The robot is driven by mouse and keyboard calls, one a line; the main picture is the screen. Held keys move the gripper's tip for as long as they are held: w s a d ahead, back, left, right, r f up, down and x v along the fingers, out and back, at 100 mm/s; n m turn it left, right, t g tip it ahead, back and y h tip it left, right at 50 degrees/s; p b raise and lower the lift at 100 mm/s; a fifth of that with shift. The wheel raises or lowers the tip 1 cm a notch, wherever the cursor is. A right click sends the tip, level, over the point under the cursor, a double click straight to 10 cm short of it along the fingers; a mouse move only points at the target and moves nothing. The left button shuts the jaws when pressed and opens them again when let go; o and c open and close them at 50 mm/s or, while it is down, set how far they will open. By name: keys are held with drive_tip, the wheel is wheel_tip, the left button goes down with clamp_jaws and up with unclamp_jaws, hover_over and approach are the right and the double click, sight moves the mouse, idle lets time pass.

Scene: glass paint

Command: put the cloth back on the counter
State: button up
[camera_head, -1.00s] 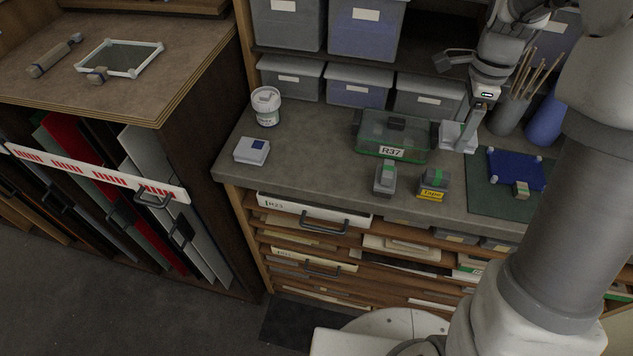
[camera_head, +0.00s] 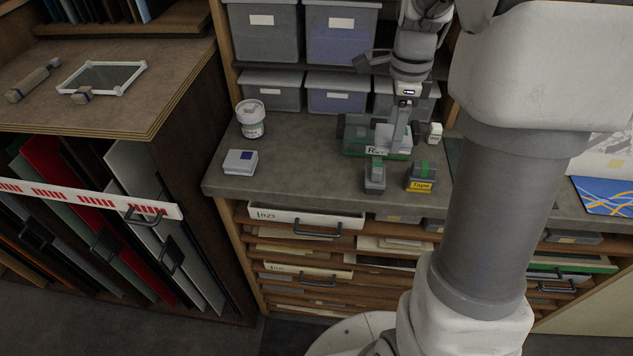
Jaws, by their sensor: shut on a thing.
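My gripper (camera_head: 398,148) points down over the counter (camera_head: 305,165), in front of the cupboard bins. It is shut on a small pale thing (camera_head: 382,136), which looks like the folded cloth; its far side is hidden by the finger. The held thing overlaps the green-edged clear box (camera_head: 352,147) labelled R37 in the picture. I cannot tell whether it is above the box or touches it.
A white tub (camera_head: 250,120) and a pale block with a blue square (camera_head: 240,162) stand at the counter's left. Two small grey blocks, one labelled Tape (camera_head: 420,185), stand near the front edge. A small white container (camera_head: 435,133) is right of my gripper. My arm hides the counter's right part.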

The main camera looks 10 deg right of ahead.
drive_tip(key=w+a+f, duration=0.1)
drive_tip(key=a+f, duration=0.1)
drive_tip(key=a, duration=0.1)
drive_tip(key=a+f, duration=0.2)
drive_tip(key=a, duration=0.2)
drive_tip(key=w+a+f, duration=0.1)
drive_tip(key=a+f, duration=0.2)
drive_tip(key=a, duration=0.1)
drive_tip(key=shift+w+a+p, duration=0.25)
drive_tip(key=shift+w+p, duration=0.05)
drive_tip(key=shift+p, duration=0.1)
drive_tip(key=shift+f, duration=2)
drive_tip(key=shift+f, duration=0.15)
drive_tip(key=o, duration=1.2)
drive_tip(key=shift+o, duration=0.2)
wheel_tip(320, 180, up, 12)
drive_tip(key=s+r+n+t, duration=0.2)
drive_tip(key=s+r+n, duration=0.2)
drive_tip(key=s+n, duration=0.6)
drive_tip(key=s+r+n+t, duration=0.3)
drive_tip(key=s+r+n, duration=0.2)
drive_tip(key=s+n, duration=0.5)
drive_tip(key=shift+s+n+t, duration=0.2)
drive_tip(key=shift+n+t, duration=0.1)
drive_tip(key=shift+n, duration=0.5)
drive_tip(key=shift+r, duration=0.1)
